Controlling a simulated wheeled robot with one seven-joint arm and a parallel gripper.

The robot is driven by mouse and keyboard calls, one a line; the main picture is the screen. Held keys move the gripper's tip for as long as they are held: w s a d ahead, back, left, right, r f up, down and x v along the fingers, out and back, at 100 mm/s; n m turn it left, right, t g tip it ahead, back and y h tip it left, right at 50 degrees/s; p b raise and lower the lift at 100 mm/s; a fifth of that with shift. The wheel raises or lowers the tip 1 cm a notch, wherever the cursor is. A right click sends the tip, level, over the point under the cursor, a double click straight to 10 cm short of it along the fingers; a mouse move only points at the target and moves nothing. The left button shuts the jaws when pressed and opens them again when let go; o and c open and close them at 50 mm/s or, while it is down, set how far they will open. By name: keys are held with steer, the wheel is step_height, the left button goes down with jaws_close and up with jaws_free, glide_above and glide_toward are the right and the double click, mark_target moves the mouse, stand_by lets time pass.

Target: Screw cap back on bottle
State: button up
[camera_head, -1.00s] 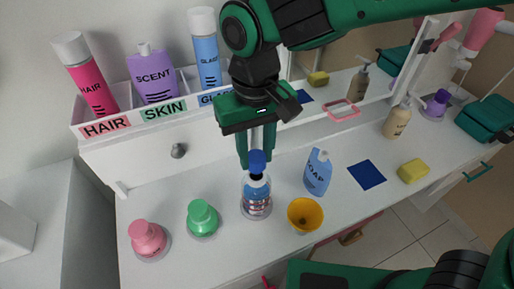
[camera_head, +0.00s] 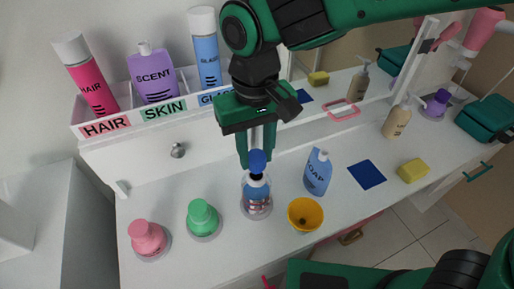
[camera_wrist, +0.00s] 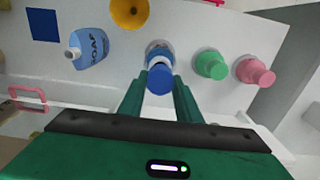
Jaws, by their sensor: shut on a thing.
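The blue cap (camera_head: 257,161) is held between the fingertips of my gripper (camera_head: 257,150), right over the neck of the clear bottle (camera_head: 257,195). The bottle stands upright on the white counter and has blue and pinkish-red on its body. My gripper is shut on the cap. I cannot tell whether the cap's threads are engaged with the neck.
A yellow funnel (camera_head: 305,214) and blue soap bottle (camera_head: 318,172) stand close right of the bottle. Green (camera_head: 203,218) and pink (camera_head: 147,238) containers stand left. A labelled shelf (camera_head: 130,128) holds bottles behind.

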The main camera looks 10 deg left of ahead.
mark_target(256, 155)
steer(key=shift+f, duration=1.5)
steer(key=o, duration=1.3)
steer(key=shift+c, duration=0.2)
step_height(256, 155, up, 11)
steer(key=shift+f, duration=0.15)
